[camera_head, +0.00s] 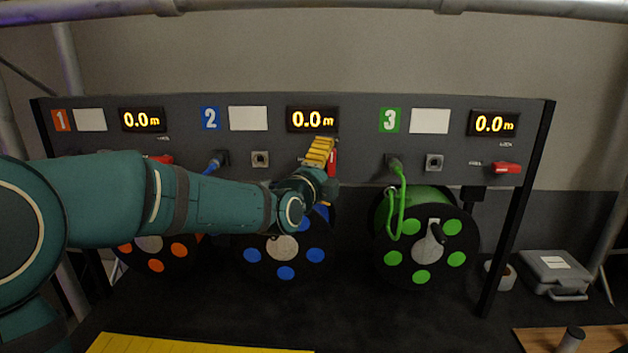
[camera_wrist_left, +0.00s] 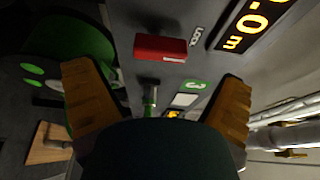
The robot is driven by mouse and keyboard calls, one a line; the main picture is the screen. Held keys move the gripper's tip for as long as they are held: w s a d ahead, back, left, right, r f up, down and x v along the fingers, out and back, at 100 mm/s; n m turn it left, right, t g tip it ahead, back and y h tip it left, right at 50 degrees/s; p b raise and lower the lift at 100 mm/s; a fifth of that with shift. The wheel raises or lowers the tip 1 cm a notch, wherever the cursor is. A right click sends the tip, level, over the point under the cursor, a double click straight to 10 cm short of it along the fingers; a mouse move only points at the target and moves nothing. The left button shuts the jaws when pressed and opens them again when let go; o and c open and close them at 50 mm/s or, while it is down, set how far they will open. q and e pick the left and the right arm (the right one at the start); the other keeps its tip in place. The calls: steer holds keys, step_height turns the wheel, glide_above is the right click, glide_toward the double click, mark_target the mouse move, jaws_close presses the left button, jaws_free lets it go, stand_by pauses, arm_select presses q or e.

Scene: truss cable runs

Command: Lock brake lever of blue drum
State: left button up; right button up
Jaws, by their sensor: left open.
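The blue drum (camera_head: 286,272), black with blue dots, hangs under panel section 2 (camera_head: 210,118), partly hidden behind my left arm. Its red brake lever (camera_head: 333,162) shows just right of my left gripper (camera_head: 320,152), partly covered by it. In the left wrist view the red lever (camera_wrist_left: 160,48) appears to lie along the panel's up-down direction, its one end by the LOCK mark (camera_wrist_left: 195,37). My left gripper (camera_wrist_left: 155,95) is open with yellow fingers and holds nothing. The lever appears ahead of the fingers, apart from them. My right gripper is out of view.
The green drum (camera_head: 425,240) with a green cable is to the right, and its red lever (camera_head: 507,168) lies horizontal. The orange drum (camera_head: 155,265) is left, mostly behind my arm. All displays read 0.0 m. A grey case (camera_head: 555,273) sits at the right.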

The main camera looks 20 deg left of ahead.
arm_select(q)
steer(key=s, duration=0.7)
steer(key=shift+a, duration=0.4)
steer(key=shift+f, duration=0.1)
